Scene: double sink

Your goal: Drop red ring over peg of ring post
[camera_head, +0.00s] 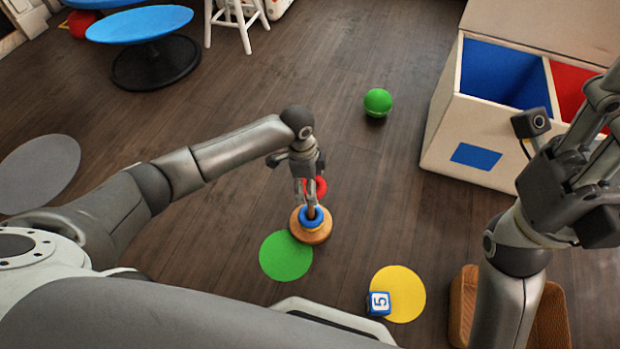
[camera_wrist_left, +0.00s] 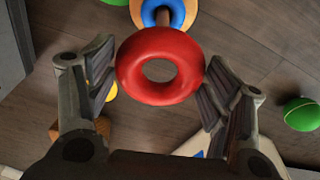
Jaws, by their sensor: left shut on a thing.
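The red ring (camera_head: 321,186) is held by my left gripper (camera_head: 309,190). In the left wrist view the red ring (camera_wrist_left: 133,66) sits between the two fingers, its hole facing the camera. The ring post (camera_head: 322,236) stands on the floor just below the gripper in the head view.
A green disc (camera_head: 286,257) lies beside the post. A yellow disc (camera_head: 405,295) with a blue number block (camera_head: 379,303) lies nearer. A green ball (camera_head: 377,101) and a white box (camera_head: 445,140) with blue and red compartments stand beyond. A wooden piece (camera_head: 463,300) lies by my right arm.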

